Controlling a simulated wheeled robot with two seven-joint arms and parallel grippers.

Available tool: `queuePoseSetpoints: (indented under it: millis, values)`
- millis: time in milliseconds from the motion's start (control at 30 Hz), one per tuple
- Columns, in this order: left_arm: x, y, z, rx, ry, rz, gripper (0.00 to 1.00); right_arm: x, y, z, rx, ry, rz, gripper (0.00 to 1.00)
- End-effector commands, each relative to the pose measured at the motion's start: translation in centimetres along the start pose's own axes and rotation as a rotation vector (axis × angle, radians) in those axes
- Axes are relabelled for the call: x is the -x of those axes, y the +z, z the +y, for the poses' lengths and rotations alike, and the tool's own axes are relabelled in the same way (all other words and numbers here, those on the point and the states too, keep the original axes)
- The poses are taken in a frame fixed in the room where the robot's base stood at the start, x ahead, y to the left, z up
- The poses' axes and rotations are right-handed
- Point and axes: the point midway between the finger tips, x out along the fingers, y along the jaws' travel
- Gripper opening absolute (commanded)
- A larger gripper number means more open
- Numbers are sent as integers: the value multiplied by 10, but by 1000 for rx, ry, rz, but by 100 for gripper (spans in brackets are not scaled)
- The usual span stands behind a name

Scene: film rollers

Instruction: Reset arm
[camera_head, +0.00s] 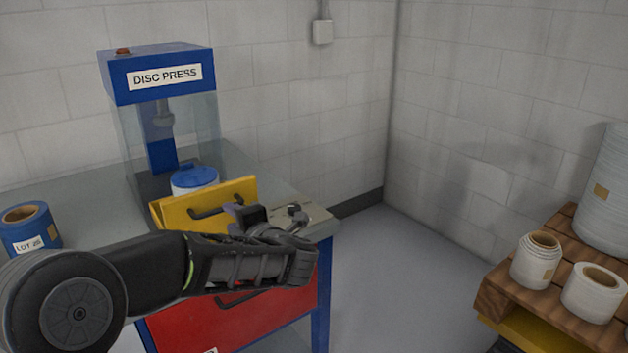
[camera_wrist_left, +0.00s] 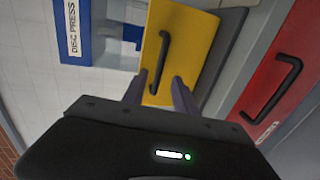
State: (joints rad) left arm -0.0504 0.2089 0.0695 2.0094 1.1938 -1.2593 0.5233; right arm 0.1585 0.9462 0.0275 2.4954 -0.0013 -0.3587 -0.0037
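My left arm comes in from the left in the head view, and its left gripper (camera_head: 268,215) is in front of the disc press. My right gripper is in neither view.
The blue disc press (camera_head: 158,90) stands on a grey table (camera_head: 92,232) and holds a white roll with a blue top (camera_head: 195,180). A blue roll (camera_head: 30,230) is at left. A red drawer (camera_head: 235,325) is below. A wooden pallet (camera_head: 500,292) carries white rolls at right. The middle floor is clear.

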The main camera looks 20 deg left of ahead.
Motion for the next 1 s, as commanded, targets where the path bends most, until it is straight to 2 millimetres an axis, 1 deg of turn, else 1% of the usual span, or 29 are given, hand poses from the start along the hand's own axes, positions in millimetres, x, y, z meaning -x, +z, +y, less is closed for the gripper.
queuePoseSetpoints:
  millis: [100,167,267,300,367,400,467,500,567,600,667,700,767,800,833,867,900,967,1000]
  values:
    - [0,0,0,-8,-1,-2,34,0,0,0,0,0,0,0]
    - [0,5,-2,-33,-8,-21,34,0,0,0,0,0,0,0]
    - [3,28,-4,-124,6,-122,34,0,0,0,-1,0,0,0]
    - [7,42,-8,-187,19,-184,34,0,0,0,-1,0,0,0]
    - [15,66,-25,-303,34,-290,34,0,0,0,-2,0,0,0]
    - [22,83,-41,-391,40,-364,34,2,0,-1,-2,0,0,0]
    - [35,105,-71,-533,42,-479,34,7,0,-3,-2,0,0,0]
    - [46,118,-96,-634,39,-562,34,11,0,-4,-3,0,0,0]
    - [64,131,-138,-782,28,-685,34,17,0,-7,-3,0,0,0]
    - [79,136,-168,-878,16,-770,34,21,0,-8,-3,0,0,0]
    - [102,137,-212,-1014,-4,-895,34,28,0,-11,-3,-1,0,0]
    - [119,134,-241,-1096,-21,-978,34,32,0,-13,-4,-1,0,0]
    - [145,124,-283,-1210,-50,-1102,34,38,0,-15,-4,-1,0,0]
    - [163,114,-309,-1279,-72,-1184,34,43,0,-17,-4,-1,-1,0]
    - [178,104,-327,-1327,-90,-1246,34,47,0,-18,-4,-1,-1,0]
    - [192,94,-345,-1373,-109,-1309,34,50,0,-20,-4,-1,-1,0]
    - [212,78,-366,-1426,-137,-1391,34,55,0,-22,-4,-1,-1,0]
    - [242,52,-394,-1496,-181,-1513,34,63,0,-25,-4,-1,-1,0]
    - [262,34,-410,-1531,-212,-1588,34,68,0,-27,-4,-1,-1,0]
